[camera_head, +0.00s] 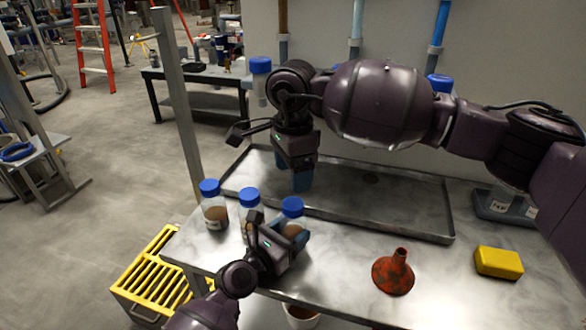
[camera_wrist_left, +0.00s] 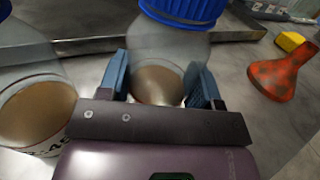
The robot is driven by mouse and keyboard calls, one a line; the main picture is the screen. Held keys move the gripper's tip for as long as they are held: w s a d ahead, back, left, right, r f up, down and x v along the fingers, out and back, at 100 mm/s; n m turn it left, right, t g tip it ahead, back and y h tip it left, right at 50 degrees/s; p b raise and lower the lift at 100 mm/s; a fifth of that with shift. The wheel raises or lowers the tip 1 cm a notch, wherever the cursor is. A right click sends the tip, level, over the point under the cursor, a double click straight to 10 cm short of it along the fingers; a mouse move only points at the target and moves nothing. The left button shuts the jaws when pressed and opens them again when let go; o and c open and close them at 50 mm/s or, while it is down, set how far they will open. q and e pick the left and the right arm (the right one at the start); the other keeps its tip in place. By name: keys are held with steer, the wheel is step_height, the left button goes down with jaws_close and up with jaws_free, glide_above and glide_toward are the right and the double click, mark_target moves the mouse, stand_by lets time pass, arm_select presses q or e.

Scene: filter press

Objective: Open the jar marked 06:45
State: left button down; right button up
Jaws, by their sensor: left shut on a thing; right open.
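Three clear jars with blue lids and brown contents stand at the table's near left: a left jar (camera_head: 215,216), a middle jar (camera_head: 249,198) and a right jar (camera_head: 292,207). My left gripper (camera_head: 281,232) is shut around the body of the right jar, which is upright with its lid on. In the left wrist view, this held jar (camera_wrist_left: 158,80) is between the blue fingers, its label out of sight. The neighbouring jar (camera_wrist_left: 35,110) there has a partly hidden label ending in "45". My right gripper (camera_head: 302,182) is open, pointing down over the tray, empty.
A shallow metal tray (camera_head: 405,226) lies along the back of the table. A red funnel (camera_head: 393,273) and a yellow block (camera_head: 499,262) are to the right. A yellow slatted crate (camera_head: 150,280) is below the left edge.

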mark_target(293, 203)
steer(key=m, duration=0.5)
steer(key=shift+m, duration=0.3)
steer(key=m, duration=1.3)
steer(key=shift+m, duration=0.4)
steer(key=m, duration=0.9)
steer(key=shift+m, duration=0.3)
steer(key=m, duration=1)
steer(key=shift+f+m, duration=0.2)
steer(key=shift+m, duration=0.3)
steer(key=shift+f, duration=3.85)
